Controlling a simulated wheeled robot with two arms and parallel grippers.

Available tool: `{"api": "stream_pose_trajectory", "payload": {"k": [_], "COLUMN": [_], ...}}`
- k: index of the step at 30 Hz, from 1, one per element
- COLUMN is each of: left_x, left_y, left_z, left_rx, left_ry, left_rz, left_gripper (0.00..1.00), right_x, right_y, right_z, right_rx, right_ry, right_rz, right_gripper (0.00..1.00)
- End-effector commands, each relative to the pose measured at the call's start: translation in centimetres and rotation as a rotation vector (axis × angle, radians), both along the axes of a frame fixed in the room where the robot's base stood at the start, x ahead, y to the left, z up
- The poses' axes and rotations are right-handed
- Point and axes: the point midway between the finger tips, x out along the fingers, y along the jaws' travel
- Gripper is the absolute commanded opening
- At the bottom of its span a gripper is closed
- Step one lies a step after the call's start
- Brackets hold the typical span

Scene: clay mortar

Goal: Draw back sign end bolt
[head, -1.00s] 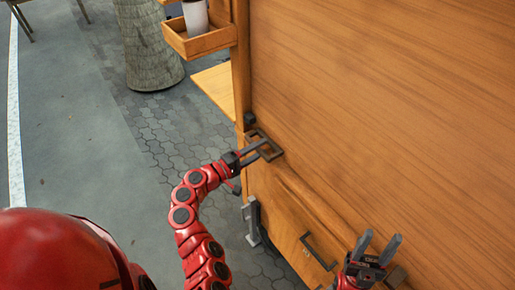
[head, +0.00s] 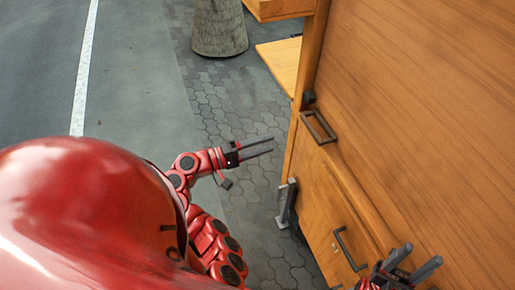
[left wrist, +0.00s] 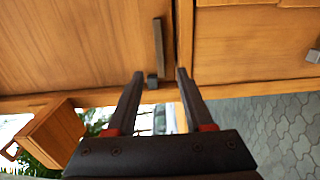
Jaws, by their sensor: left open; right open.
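A dark rectangular loop handle (head: 319,127) is on the wooden panel near its left edge, with a small black block (head: 309,97) just above it. A grey metal fitting (head: 287,203) stands at the lower edge of the wood. I cannot tell for sure which of these is the bolt. My left gripper (head: 272,145) is open and empty, left of the loop handle and apart from it. The left wrist view shows its open fingers (left wrist: 160,73) with the handle (left wrist: 158,48) and the block beyond them. My right gripper (head: 424,254) is open at the lower right.
The large wooden panel (head: 430,90) fills the right side. A second dark handle (head: 349,248) is on the lower board. A wooden shelf (head: 282,66) juts out at the upper middle, near a stone-like pillar (head: 219,28). Paved floor left of the panel is clear.

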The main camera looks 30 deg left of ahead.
Motion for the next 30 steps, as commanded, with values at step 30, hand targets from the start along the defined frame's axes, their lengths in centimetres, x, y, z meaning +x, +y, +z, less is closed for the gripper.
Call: {"api": "stream_pose_trajectory", "payload": {"k": [30], "left_x": [-1.6], "left_y": [1.3], "left_z": [0.0], "left_rx": [-0.001], "left_ry": [0.002], "left_rz": [-0.001], "left_gripper": [0.52], "right_x": [0.0], "right_y": [0.0], "right_z": [0.1], "right_rx": [0.0], "right_ry": [-0.001], "right_rz": [0.0], "right_gripper": [0.5]}}
